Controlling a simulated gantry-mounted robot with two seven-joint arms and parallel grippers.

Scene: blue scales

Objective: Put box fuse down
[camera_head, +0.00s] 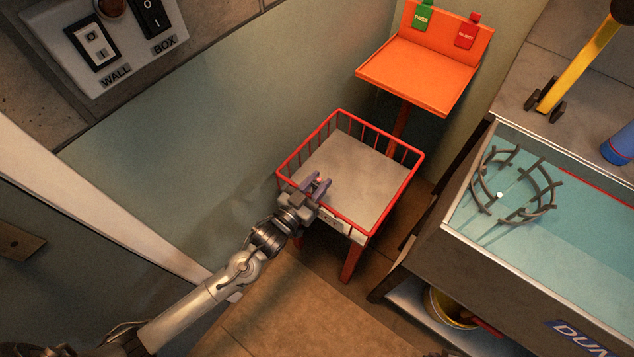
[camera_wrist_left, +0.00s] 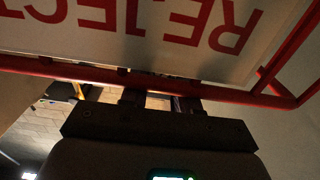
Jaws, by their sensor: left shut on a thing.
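My left gripper (camera_head: 319,184) reaches in from the lower left to the near left rim of a basket (camera_head: 384,137). The basket has a red wire rim and a pale floor. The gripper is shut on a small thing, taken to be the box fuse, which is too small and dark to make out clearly. In the left wrist view the gripper (camera_wrist_left: 160,100) is beside the basket's red rail (camera_wrist_left: 60,68), and an upside-down REJECT label (camera_wrist_left: 155,18) shows above it. The visible basket floor looks empty. My right gripper is not in view.
An orange stand (camera_head: 415,75) with green PASS and red tags stands behind the basket. A teal-lined tank (camera_head: 590,220) with a round dark frame is at right. A wall panel (camera_head: 110,45) with WALL and BOX switches is at upper left. A yellow-handled tool (camera_head: 575,65) stands at upper right.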

